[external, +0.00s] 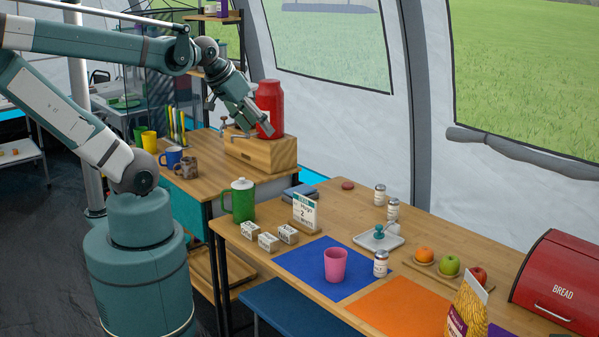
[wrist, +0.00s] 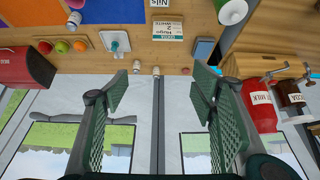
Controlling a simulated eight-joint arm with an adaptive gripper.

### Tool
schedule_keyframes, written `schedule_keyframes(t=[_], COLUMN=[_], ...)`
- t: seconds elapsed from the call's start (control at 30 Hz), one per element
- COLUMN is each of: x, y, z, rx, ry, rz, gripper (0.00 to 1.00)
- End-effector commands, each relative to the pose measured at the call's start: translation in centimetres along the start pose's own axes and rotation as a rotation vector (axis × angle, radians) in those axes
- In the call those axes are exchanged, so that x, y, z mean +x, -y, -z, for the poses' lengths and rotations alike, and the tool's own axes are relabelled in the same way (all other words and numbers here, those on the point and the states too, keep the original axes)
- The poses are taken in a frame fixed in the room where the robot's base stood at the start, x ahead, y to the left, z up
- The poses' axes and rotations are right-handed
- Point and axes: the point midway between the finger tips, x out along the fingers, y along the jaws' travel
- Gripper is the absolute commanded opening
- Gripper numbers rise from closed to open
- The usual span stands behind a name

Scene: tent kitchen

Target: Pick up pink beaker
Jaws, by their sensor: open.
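The pink beaker (external: 335,265) stands upright on the blue mat (external: 312,283) on the wooden table in the external view. A small jar (external: 381,263) stands just to its right. My gripper (external: 264,124) is high up at the back, in front of the red canister, far to the upper left of the beaker. In the wrist view my gripper (wrist: 158,85) is open, its two green fingers wide apart with nothing between them.
A tray (external: 379,239), fruit (external: 449,266) and a red bread box (external: 560,280) are to the right. An orange mat (external: 395,308) lies in front, bare in its visible middle.

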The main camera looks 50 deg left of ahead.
Motion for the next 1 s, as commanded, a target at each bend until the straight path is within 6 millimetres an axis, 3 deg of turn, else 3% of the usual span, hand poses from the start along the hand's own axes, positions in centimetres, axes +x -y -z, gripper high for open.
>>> schedule_keyframes(t=[0.47, 1.0], x=[0.8, 6.4], y=[-0.6, -4.9], z=[0.1, 0.2], rx=[-0.041, -0.347], ry=[0.015, 0.15], rz=[-0.012, -0.079], gripper=[0.57, 0.57])
